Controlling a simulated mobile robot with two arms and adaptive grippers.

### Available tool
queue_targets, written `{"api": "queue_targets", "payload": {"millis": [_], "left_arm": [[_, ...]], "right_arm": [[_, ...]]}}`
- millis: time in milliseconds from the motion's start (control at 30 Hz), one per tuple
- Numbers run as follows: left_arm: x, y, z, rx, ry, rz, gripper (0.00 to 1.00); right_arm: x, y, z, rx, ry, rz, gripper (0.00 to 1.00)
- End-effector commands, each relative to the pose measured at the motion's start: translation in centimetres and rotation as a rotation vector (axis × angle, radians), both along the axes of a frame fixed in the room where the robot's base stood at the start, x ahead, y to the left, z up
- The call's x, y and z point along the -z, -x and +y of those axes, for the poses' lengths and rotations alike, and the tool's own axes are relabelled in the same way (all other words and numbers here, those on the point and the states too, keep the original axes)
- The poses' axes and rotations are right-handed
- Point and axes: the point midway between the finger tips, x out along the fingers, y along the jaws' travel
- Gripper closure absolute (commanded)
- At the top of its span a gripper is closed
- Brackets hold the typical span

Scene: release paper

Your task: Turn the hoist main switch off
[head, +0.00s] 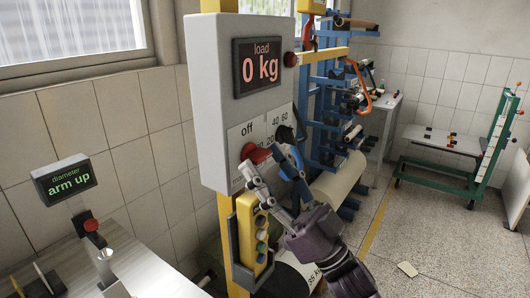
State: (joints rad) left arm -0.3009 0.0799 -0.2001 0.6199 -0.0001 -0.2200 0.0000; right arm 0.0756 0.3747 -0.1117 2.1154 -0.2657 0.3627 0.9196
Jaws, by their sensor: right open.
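The grey hoist control box (212,105) stands on a yellow post, and its display reads "load 0 kg". Below the display is the red main switch (257,153), on a white plate with "off" printed above it. Part of the switch and the lettering below it are hidden by my gripper. My right gripper (270,164) is open right in front of the switch, one finger below it and the other to its right. I cannot tell whether a finger touches the switch. My left gripper is not in view.
A black dial (285,135) with numbers sits close to the right of the switch. A yellow button pendant (246,230) hangs below the box. A blue rack (318,105) with rolls stands behind. A bench with a "diameter arm up" display (66,180) is at left.

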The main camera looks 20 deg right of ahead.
Motion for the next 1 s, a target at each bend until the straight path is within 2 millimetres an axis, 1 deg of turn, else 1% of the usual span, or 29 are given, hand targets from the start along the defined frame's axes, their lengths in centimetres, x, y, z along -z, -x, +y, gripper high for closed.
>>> {"api": "queue_targets", "payload": {"millis": [67, 333, 367, 700, 733, 1000], "left_arm": [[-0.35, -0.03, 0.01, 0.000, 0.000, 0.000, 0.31], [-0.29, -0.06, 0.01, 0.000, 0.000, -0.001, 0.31], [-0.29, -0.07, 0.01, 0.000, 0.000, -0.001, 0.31], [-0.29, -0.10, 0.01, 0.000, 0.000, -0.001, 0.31], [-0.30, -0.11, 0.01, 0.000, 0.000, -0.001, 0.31], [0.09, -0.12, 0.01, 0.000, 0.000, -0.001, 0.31]], "right_arm": [[-0.38, -0.29, 0.21, 0.000, 0.000, 0.002, 0.48], [-0.33, -0.40, 0.30, 0.001, 0.000, 0.001, 0.48], [-0.33, -0.40, 0.28, 0.001, 0.000, 0.001, 0.50], [-0.33, -0.39, 0.28, 0.001, 0.000, 0.001, 0.88], [-0.33, -0.39, 0.28, 0.001, 0.000, 0.001, 0.90], [-0.25, -0.43, 0.23, 0.001, 0.026, -0.018, 0.90]]}}
